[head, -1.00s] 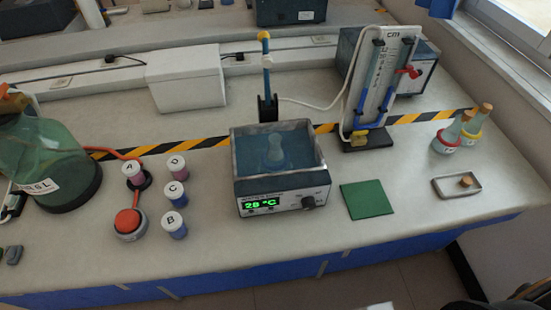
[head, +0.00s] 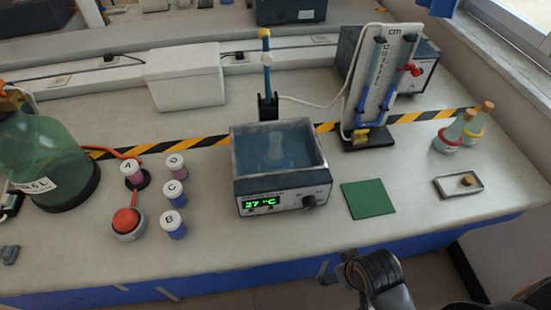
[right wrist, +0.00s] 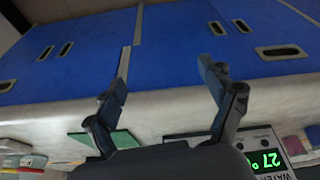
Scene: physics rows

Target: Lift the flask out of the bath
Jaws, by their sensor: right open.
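The flask (head: 275,151) stands upright in the blue water of the bath (head: 240,180). It looks pale and blurred, and its lower part is under water. The bath is an open box with a green display reading 27 °C. Its front panel also shows upside down in the right wrist view (right wrist: 268,150). My right gripper (right wrist: 163,72) is open and empty in the right wrist view, in front of the bench edge and apart from the bath. In the head view my right arm shows at the bottom, right of the bath. My left gripper is out of view.
A green mat (head: 367,200) lies right of the bath. A tube stand (head: 387,85) is behind it. Two corked flasks (head: 446,139) and a small tray (head: 440,186) are at the right. Several lidded vials (head: 173,224) and a big green bottle (head: 45,155) are at the left.

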